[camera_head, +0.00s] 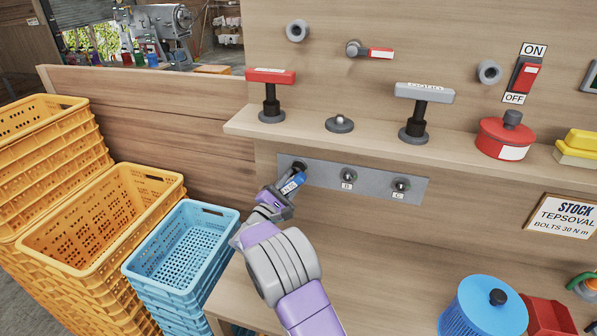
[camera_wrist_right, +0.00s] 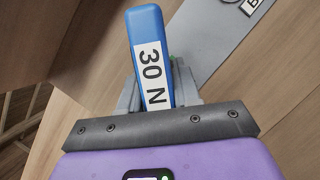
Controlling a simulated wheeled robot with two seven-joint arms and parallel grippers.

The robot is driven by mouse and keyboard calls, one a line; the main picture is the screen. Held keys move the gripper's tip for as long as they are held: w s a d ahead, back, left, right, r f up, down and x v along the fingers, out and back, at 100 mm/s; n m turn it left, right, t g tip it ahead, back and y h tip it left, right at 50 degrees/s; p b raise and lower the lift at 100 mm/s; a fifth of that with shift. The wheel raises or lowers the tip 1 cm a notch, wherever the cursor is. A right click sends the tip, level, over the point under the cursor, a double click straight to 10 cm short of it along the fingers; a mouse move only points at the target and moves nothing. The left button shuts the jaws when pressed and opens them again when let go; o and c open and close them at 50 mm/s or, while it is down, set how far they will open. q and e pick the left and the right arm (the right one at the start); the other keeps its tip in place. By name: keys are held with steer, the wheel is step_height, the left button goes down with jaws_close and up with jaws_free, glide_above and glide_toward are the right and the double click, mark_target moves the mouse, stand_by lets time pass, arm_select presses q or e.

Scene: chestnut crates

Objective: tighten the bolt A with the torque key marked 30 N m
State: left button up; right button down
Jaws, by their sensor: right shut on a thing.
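The blue torque key (camera_head: 293,183) has a white label; in the right wrist view the key (camera_wrist_right: 147,25) reads "30 N". My right gripper (camera_head: 273,204) is shut on it, and its fingers (camera_wrist_right: 157,88) flank the handle in the right wrist view. The key's far end is at the left position of the grey bolt plate (camera_head: 373,182), over a dark round head (camera_head: 299,166). The label there is hidden, and I cannot tell how fully the key is seated. Bolts B (camera_head: 348,174) and C (camera_head: 401,184) are to the right. My left gripper is out of view.
A shelf (camera_head: 375,146) above the plate holds a red-handled key (camera_head: 270,76), a grey-handled key (camera_head: 425,93), an empty round stand (camera_head: 339,124) and a red pot (camera_head: 503,140). Blue crates (camera_head: 190,262) stand at left. A sign (camera_head: 562,217) reads "BOLTS 30 N m".

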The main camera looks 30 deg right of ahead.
steer(key=shift+m+g+b, duration=0.4)
steer(key=shift+m+b, duration=0.4)
steer(key=shift+m, duration=0.7)
steer(key=shift+m+g+y+b, duration=0.3)
steer(key=shift+m+g+b, duration=0.2)
steer(key=shift+m+b, duration=0.35)
steer(key=shift+m+g+y+b, duration=0.5)
steer(key=shift+m+b, duration=0.8)
steer(key=shift+m, duration=0.55)
steer(key=shift+r, duration=0.1)
